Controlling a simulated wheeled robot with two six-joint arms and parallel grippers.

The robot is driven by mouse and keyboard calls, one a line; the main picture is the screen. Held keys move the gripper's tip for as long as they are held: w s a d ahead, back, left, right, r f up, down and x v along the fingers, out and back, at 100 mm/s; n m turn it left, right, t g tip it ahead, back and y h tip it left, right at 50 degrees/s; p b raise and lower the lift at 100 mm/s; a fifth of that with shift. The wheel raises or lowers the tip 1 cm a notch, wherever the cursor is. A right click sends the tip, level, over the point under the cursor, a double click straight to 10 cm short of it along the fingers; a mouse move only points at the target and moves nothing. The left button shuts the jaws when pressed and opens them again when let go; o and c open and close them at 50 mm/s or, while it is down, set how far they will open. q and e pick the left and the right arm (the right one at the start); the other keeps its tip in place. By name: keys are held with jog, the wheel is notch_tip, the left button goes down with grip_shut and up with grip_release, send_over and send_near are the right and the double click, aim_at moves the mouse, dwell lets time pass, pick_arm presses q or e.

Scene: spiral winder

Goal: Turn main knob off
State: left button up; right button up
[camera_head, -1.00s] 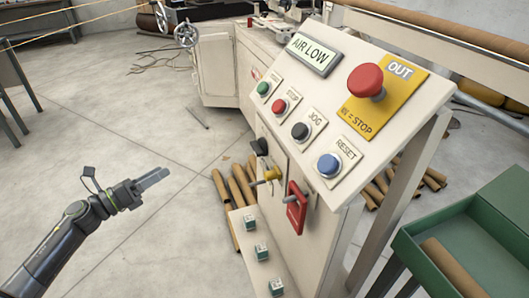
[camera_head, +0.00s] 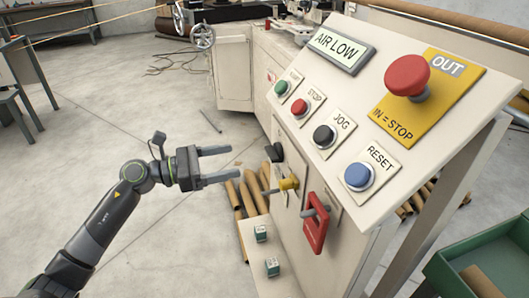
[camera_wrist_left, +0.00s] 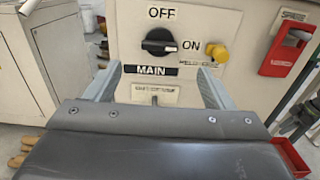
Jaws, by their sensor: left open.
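The main knob (camera_wrist_left: 158,42) is a black rotary knob on the upright front of the cream cabinet. In the left wrist view its white mark points right, toward the ON label (camera_wrist_left: 189,46); the OFF label (camera_wrist_left: 161,13) is above it and the MAIN label (camera_wrist_left: 150,71) below. In the head view the knob (camera_head: 278,152) shows side-on. My left gripper (camera_head: 233,163) is open and empty, pointing at the panel, with a gap left to the knob. In the wrist view its two fingers (camera_wrist_left: 159,72) lie either side, just below the knob. My right gripper is not in view.
A yellow knob (camera_wrist_left: 217,53) sits close to the right of the main knob. A red handle (camera_head: 316,222) sticks out beyond it. Above are the sloped panel with several buttons and a red stop button (camera_head: 407,76). Small teal-topped boxes (camera_head: 261,234) sit below. Cardboard tubes lie on the floor.

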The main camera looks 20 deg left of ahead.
aim_at(268, 153)
pick_arm(q)
jog(key=x, duration=0.8)
jog(key=shift+w+d, duration=0.15)
jog(key=shift+w, duration=0.05)
jog(key=shift+x, duration=0.8)
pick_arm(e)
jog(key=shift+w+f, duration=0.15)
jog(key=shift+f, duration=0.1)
pick_arm(q)
jog(key=c, duration=0.9)
jog(key=shift+p, duration=0.3)
jog(key=shift+c, duration=0.4)
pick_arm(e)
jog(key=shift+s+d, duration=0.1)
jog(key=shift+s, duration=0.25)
